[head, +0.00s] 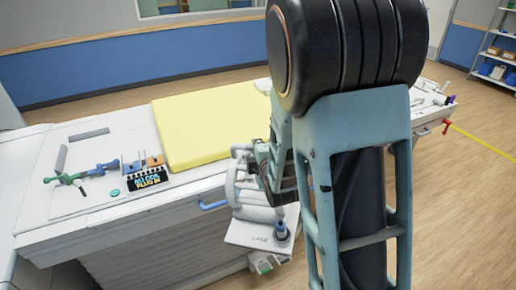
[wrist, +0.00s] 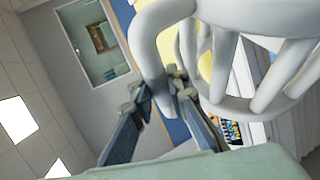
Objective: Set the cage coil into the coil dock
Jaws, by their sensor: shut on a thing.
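The cage coil (head: 246,190) is a white barred cage in the head view, at the near side of the patient table. Its flat base (head: 255,234) carries dark lettering and a dark, blue-ringed plug. My gripper (head: 262,160) is shut on the coil's upper part, largely hidden by my arm. In the wrist view, my gripper (wrist: 160,90) has its fingers at a curved white handle of the cage coil (wrist: 226,60). Two grey rails (head: 88,135) form a corner on the white table's left end; this may be the coil dock, but I cannot tell for sure.
A blue side handle (head: 214,204) sticks out near the coil. My arm hides the table's middle.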

